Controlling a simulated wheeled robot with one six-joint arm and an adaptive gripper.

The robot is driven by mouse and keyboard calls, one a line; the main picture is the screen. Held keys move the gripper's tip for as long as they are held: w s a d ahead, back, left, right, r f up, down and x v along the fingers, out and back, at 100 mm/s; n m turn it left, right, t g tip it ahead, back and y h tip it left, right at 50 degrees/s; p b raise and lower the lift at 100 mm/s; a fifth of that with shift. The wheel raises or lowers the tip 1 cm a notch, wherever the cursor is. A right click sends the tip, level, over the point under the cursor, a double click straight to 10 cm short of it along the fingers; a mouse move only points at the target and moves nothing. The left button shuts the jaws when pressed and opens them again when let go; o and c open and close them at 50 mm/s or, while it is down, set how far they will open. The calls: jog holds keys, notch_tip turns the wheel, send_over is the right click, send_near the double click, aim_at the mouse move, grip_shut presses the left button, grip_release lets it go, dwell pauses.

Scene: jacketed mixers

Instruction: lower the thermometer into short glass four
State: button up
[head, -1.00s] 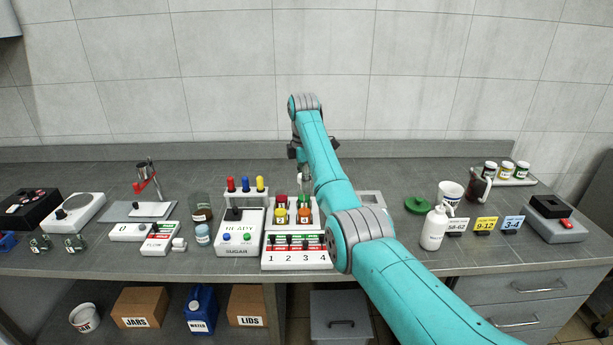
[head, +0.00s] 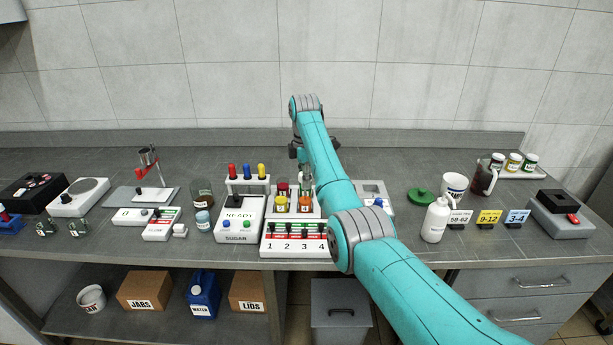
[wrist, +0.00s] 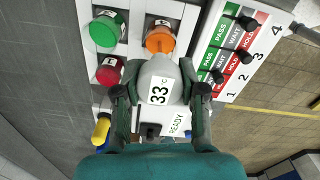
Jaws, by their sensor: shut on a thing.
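My gripper (wrist: 161,94) is shut on the grey thermometer (wrist: 160,68), whose display reads 33 °C. It is above the white mixer block, and the thermometer's lower end is hidden from the wrist camera. The orange glass marked 4 (head: 305,205) stands in the front right place of the block; in the wrist view its orange top (wrist: 158,37) is just beyond the thermometer, partly covered by it. A green-topped glass (wrist: 106,29) and a red-topped glass (wrist: 109,70) stand beside. The yellow glass marked 2 (head: 281,205) is hidden in the wrist view.
The 1 to 4 switch panel (head: 292,249) lies in front of the block. A white bottle (head: 435,222) and green lid (head: 421,196) are at right.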

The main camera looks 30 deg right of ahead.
jog(key=shift+f, duration=0.1)
jog(key=o, duration=1.6)
jog(key=shift+r, duration=3)
